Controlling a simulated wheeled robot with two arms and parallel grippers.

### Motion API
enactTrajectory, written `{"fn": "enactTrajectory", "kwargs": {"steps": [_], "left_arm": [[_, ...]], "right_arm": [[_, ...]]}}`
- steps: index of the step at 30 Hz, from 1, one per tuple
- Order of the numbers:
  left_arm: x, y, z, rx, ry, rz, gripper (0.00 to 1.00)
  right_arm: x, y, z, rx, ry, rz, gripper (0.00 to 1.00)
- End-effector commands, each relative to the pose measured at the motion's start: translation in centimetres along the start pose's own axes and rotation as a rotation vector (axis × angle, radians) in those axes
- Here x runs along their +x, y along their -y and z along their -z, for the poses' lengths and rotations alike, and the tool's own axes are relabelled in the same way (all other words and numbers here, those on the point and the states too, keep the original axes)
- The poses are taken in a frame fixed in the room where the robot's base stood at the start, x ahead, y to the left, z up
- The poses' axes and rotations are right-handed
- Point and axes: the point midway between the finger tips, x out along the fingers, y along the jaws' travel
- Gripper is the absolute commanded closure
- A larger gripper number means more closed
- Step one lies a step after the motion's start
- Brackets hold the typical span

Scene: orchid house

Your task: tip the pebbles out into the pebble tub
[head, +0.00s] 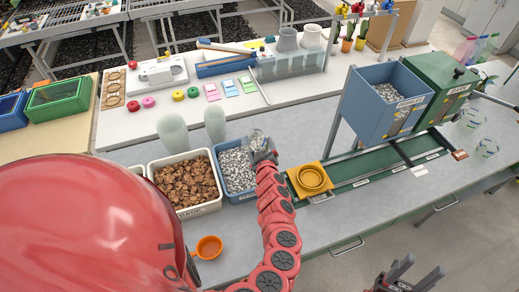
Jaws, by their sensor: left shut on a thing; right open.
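The pebble tub (254,195) is a blue tub of grey pebbles, just left of my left gripper. My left gripper (263,153) is over the tub's right edge, shut on a small greyish container (257,140). The container looks tilted, and the gripper partly hides it. I cannot tell whether pebbles are still in it. My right gripper (405,273) is open and empty at the lower right, low in front of the bench.
A white tub of brown bark (187,183) stands left of the pebble tub. An orange cup (208,247) sits near the bench's front. Two pale translucent pots (172,133) stand behind. A yellow plate with a ring (311,179) and a blue pebble hopper (372,108) are to the right.

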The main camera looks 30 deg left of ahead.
Motion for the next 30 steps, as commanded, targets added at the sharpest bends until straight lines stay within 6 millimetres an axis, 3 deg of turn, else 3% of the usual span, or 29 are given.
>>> {"fn": "enactTrajectory", "kwargs": {"steps": [3,30], "left_arm": [[0.0,-0.7,-0.1,-0.094,-0.003,-0.049,0.66],[-0.3,-0.8,0.8,-0.564,-0.005,-0.234,0.66]], "right_arm": [[-0.1,0.0,0.0,0.0,0.0,0.0,0.5],[-9.0,0.5,-1.5,0.0,0.0,0.0,0.5]]}}
